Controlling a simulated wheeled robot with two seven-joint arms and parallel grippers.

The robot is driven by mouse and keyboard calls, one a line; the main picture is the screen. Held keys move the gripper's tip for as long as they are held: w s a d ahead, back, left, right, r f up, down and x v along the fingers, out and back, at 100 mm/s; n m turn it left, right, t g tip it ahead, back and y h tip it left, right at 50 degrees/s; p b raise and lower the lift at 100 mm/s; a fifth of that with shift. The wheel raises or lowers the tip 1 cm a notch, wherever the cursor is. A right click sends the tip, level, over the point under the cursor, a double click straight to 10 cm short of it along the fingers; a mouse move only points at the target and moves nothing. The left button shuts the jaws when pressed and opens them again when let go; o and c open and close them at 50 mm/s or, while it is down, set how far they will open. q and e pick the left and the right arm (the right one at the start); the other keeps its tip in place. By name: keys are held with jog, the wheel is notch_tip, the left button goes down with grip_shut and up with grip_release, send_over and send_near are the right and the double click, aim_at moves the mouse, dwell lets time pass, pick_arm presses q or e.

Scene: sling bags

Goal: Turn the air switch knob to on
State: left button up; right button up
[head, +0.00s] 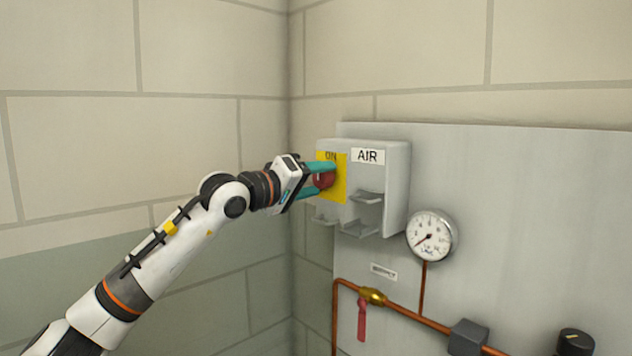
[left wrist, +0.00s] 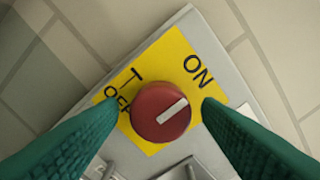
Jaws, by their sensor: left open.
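The air switch knob (left wrist: 150,121) is red and round with a white marker line, on a yellow plate (left wrist: 178,47) printed ON and OFF. In the left wrist view the marker runs from near the knob's middle to the right and slightly up, roughly toward the ON side and away from OFF. In the head view the knob (head: 324,181) is partly hidden by my left gripper (head: 328,179). That gripper is open, its two green fingers on either side of the knob, with gaps showing in the left wrist view (left wrist: 160,105). My right gripper is out of view.
The grey switch box (head: 396,185), labelled AIR, has small ledges below the plate. A pressure gauge (head: 431,236), copper pipe (head: 421,318) and red valve handle (head: 362,320) are on the wall panel (head: 520,220). The room's corner is close behind the gripper.

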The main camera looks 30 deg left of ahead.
pick_arm(q)
jog(key=b+v, duration=0.4)
jog(key=v, duration=0.7)
jog(key=shift+s+a, duration=0.15)
jog(key=shift+s, duration=0.2)
